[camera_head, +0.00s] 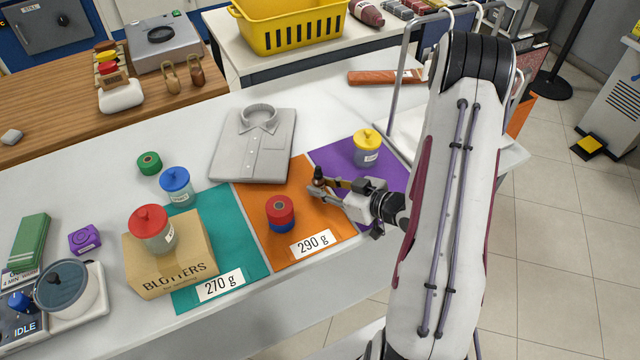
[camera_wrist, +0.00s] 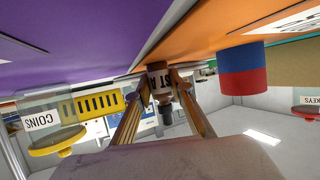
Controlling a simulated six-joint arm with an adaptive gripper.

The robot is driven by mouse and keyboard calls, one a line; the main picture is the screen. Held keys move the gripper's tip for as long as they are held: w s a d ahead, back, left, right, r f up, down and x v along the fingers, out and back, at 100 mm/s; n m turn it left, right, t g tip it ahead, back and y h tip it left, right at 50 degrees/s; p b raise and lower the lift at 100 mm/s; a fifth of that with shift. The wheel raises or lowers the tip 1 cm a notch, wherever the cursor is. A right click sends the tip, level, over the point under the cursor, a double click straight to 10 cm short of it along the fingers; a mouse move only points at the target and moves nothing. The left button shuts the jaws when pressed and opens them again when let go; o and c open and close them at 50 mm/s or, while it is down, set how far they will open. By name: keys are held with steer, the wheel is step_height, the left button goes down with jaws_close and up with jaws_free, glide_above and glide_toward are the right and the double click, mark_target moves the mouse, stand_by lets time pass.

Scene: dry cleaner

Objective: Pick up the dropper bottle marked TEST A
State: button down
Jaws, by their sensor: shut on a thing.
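The dropper bottle (camera_head: 320,179) is small and brown with a dark top. It stands near the line between the orange and purple mats. In the wrist view, the bottle (camera_wrist: 158,82) appears upside down between my fingers, and part of its label shows the letters "ST A". My gripper (camera_head: 325,185) reaches in from the right, low over the table, with its fingers shut on the bottle. In the wrist view, my gripper (camera_wrist: 158,88) has one finger on each side of the bottle. I cannot tell whether the bottle's base touches the mat.
A red and blue cylinder (camera_head: 280,212) stands on the orange mat (camera_head: 257,215), left of my gripper. A yellow-lidded jar (camera_head: 367,148) stands behind on the purple mat (camera_head: 335,154). A folded shirt (camera_head: 253,150) lies further back. A BLOTTERS box (camera_head: 180,266) carries a red-lidded jar (camera_head: 153,229).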

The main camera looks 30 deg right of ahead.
mark_target(322, 182)
steer(key=shift+r, duration=0.1)
steer(key=shift+r, duration=4.9)
